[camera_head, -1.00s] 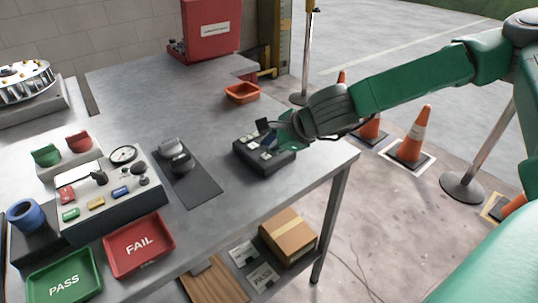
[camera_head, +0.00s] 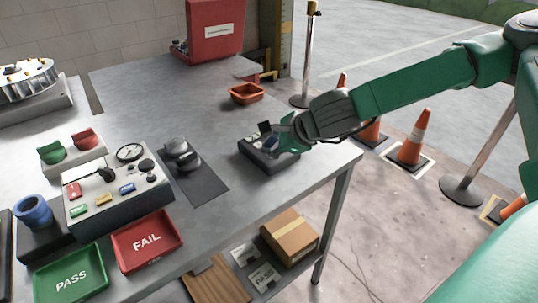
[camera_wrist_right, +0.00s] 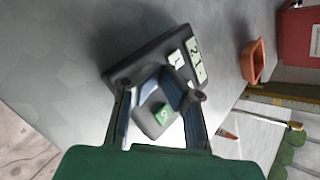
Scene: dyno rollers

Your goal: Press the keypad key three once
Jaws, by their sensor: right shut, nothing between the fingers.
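The keypad (camera_head: 257,158) is a dark block near the right edge of the grey table. My right gripper (camera_head: 273,143) is right over it and covers part of its keys in the head view. In the right wrist view the keypad (camera_wrist_right: 120,76) lies tilted beneath my right gripper (camera_wrist_right: 160,88), with white keys, a pale display with dark digits and a green key (camera_wrist_right: 165,115) showing. The fingers come together over the keys with nothing held. I cannot make out key three, nor whether the fingertips touch a key. My left gripper is not in view.
An orange tray (camera_head: 246,93) stands behind the keypad. A control box (camera_head: 118,190), a red FAIL tray (camera_head: 147,240) and a green PASS tray (camera_head: 70,277) are to the left. A dark mat (camera_head: 208,188) with a knob lies between. Traffic cones (camera_head: 414,137) stand on the floor beyond the table.

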